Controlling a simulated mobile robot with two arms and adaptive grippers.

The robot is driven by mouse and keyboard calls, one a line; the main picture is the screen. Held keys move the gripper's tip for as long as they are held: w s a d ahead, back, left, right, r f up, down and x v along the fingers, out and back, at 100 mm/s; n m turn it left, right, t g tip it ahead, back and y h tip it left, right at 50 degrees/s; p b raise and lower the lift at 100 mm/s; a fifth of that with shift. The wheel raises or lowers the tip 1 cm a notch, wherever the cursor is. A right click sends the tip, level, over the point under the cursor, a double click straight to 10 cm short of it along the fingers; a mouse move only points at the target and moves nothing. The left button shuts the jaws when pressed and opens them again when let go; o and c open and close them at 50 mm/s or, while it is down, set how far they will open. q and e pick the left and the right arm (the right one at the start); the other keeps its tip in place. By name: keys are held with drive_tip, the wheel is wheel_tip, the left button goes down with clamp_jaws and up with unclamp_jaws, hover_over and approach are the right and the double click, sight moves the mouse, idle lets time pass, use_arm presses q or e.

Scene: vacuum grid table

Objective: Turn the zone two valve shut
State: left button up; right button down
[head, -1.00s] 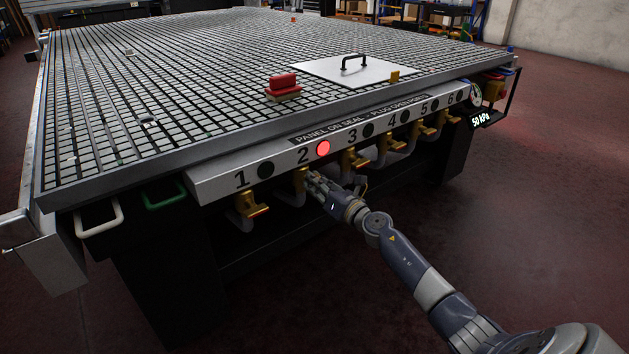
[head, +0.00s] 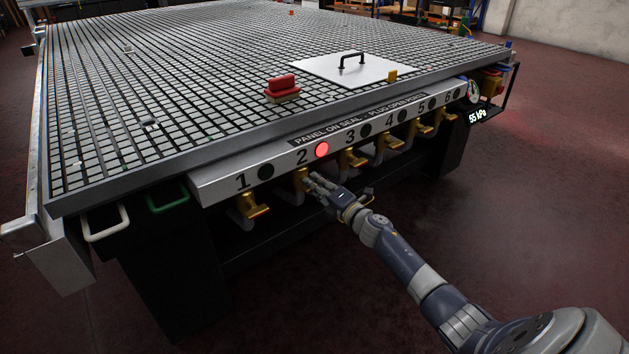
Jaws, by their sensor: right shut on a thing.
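The zone two valve (head: 301,181) is a gold-coloured fitting below the number 2 on the front panel of the grid table. The round lamp (head: 321,149) beside the 2 glows red. My right gripper (head: 313,181) reaches in from the lower right and is shut on the valve's handle. The fingers hide most of the handle, so its exact angle cannot be told. My left gripper is not in view.
Gold valve 1 (head: 254,206) hangs to the left, and valve 3 (head: 352,158) is close on the right, above my wrist. A gauge display (head: 479,117) reads 55 kPa. A white panel (head: 350,69) and red block (head: 282,85) lie on the grid table (head: 200,85).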

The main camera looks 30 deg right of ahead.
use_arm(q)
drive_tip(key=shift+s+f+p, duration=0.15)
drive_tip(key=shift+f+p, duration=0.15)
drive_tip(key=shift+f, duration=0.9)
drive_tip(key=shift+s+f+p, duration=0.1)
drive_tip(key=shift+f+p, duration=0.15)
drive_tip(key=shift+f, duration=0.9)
use_arm(e)
drive_tip(key=shift+f+m, duration=0.15)
drive_tip(key=shift+m, duration=1.35)
drive_tip(key=c, duration=1.7)
unclamp_jaws()
drive_tip(key=s, duration=0.8)
drive_tip(key=s+d, duration=0.1)
drive_tip(key=s, duration=0.3)
